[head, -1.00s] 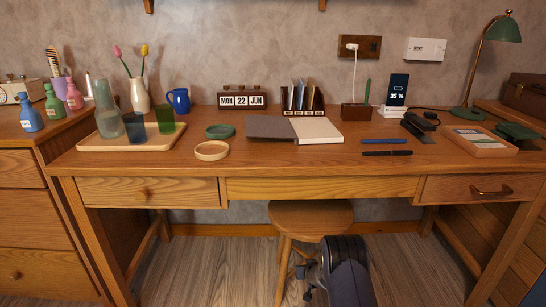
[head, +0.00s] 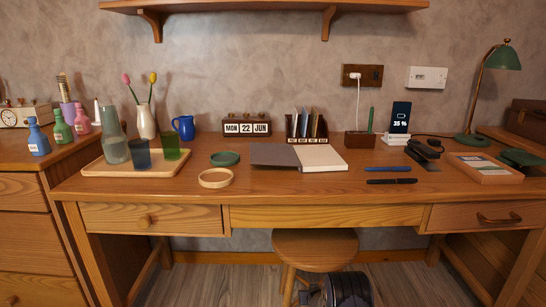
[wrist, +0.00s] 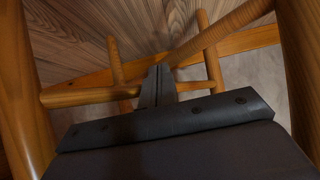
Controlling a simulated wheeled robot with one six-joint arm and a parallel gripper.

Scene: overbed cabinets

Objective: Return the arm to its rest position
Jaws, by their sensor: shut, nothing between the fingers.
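My gripper (wrist: 160,72) shows in the wrist view as a dark bar with its two narrow fingers together and nothing between them. It points down toward the wooden floor (wrist: 165,22) among wooden legs and rungs. In the head view a dark part of my arm shows at the bottom edge, just in front of the round wooden stool (head: 315,249). The fingers are hard to make out there, as the lower part is cut off by the frame.
The wooden desk (head: 330,216) stands above and behind the stool, with its front edge over the arm. Stool legs and rungs (wrist: 215,60) surround the fingers in the wrist view. A tray with glasses (head: 97,170), a notebook and pens lie on the desk. A shelf (head: 240,7) hangs above.

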